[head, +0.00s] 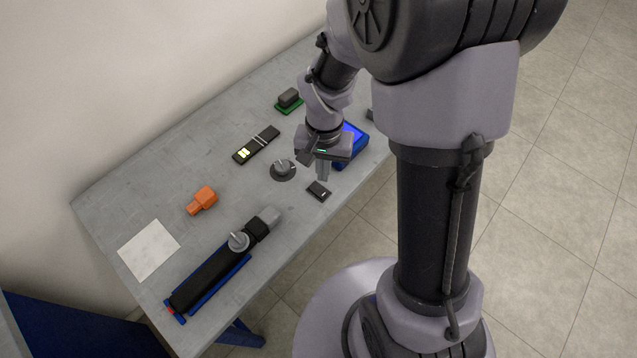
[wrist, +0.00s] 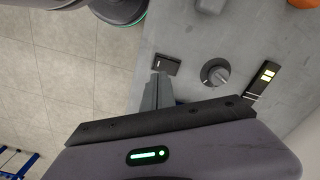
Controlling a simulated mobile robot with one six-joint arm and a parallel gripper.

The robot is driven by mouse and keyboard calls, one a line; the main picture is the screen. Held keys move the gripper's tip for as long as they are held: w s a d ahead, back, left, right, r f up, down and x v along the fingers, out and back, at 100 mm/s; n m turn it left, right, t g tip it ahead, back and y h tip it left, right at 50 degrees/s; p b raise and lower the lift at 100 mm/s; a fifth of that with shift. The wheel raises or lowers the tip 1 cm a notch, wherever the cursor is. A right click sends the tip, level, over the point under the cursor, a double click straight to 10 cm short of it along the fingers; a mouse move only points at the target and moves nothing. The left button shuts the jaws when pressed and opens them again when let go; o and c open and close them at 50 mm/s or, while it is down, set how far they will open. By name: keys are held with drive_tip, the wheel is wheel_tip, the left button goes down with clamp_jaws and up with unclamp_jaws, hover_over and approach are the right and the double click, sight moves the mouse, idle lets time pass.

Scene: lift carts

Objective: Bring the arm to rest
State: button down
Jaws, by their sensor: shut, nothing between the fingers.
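My gripper (head: 322,171) points down over the right part of the grey table (head: 215,150). It is shut and empty. Its fingers also show in the wrist view (wrist: 158,90), with the tips close to a small black switch block (wrist: 167,64). In the head view the same block (head: 319,191) lies just below the fingertips in the picture. I cannot tell whether the fingers touch it. My arm bends down over the table from the upper right.
A round grey knob (head: 283,169) is left of the gripper, a blue device (head: 350,147) behind it. A black strip (head: 257,145), a green-based block (head: 289,100), an orange piece (head: 202,200), a white sheet (head: 149,250) and a black tool (head: 212,277) lie around.

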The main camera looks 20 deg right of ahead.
drive_tip(key=shift+f, duration=0.1)
drive_tip(key=s+a+r+t+y+b, duration=0.1)
drive_tip(key=s+a+r+t, duration=0.1)
drive_tip(key=s+r, duration=0.4)
drive_tip(key=s+a+r+n+t+y+b, duration=0.1)
drive_tip(key=s+a+r+t, duration=0.1)
drive_tip(key=s+r, duration=0.5)
wheel_tip(320, 180, up, 6)
drive_tip(key=shift+a+r+n+t+b, duration=0.1)
drive_tip(key=shift+a+n+t+b, duration=0.25)
drive_tip(key=shift+t, duration=0.55)
idle(0.8)
